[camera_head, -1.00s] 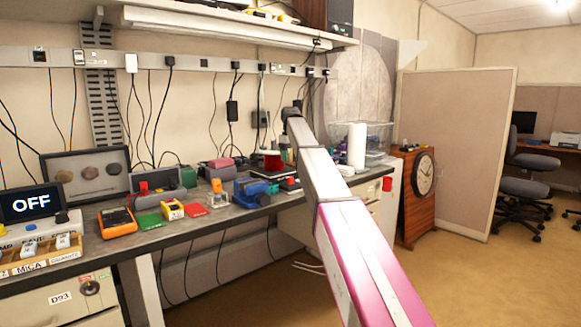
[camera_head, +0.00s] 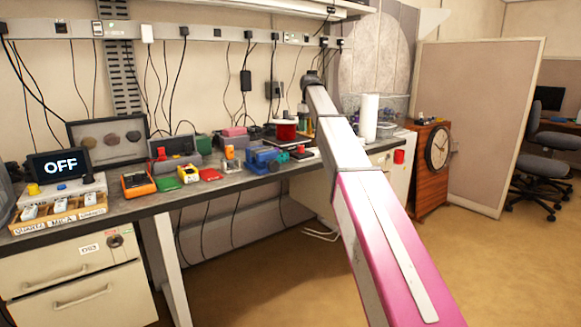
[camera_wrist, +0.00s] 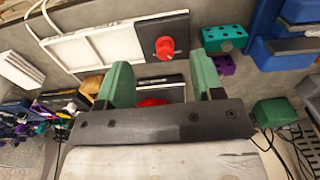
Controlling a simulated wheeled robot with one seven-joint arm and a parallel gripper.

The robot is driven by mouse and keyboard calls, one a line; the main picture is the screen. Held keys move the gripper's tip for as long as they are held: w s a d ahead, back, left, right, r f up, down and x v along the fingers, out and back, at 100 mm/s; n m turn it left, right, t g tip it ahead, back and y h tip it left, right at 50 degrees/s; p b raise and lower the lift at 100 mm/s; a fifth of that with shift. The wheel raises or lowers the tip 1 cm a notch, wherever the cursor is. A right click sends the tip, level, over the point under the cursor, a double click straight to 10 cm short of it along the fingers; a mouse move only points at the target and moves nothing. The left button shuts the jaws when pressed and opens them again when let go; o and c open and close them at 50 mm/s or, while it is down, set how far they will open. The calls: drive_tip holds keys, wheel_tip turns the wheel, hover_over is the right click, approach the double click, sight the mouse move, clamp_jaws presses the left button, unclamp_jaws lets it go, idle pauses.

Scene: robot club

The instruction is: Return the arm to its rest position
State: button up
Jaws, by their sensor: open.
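My arm crosses the head view from the lower right up toward the bench, with a pink section, a grey section and a dark end. In that view the jaws cannot be made out. In the wrist view my gripper (camera_wrist: 162,72) has two green fingers, spread apart, with nothing held between them. A red round thing (camera_wrist: 151,102) shows behind the gap, partly hidden by the gripper's dark bar. A red knob (camera_wrist: 165,48) on a dark panel shows just beyond the fingertips.
The grey bench (camera_head: 137,207) carries a display reading OFF (camera_head: 60,165), an orange meter (camera_head: 138,184), a blue vise (camera_head: 264,160) and a red spool (camera_head: 286,130). A wooden cabinet with a clock (camera_head: 438,148) and a partition (camera_head: 478,120) stand right. Floor (camera_head: 500,265) at the lower right is clear.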

drive_tip(key=s+d+f+m, duration=0.15)
drive_tip(key=s+f, duration=0.35)
drive_tip(key=f, duration=0.5)
drive_tip(key=s+d+f+m, duration=0.1)
drive_tip(key=s+d+f, duration=0.3)
drive_tip(key=f, duration=0.5)
drive_tip(key=s+d+f+m, duration=0.1)
drive_tip(key=s+f, duration=0.6)
drive_tip(key=f, duration=0.3)
drive_tip(key=s+d+f+m, duration=0.2)
drive_tip(key=s+f, duration=0.8)
drive_tip(key=s, duration=0.3)
drive_tip(key=s+d+f+m, duration=0.2)
drive_tip(key=s+f, duration=0.8)
drive_tip(key=s, duration=0.2)
drive_tip(key=shift+s+d, duration=0.25)
drive_tip(key=shift+s, duration=0.1)
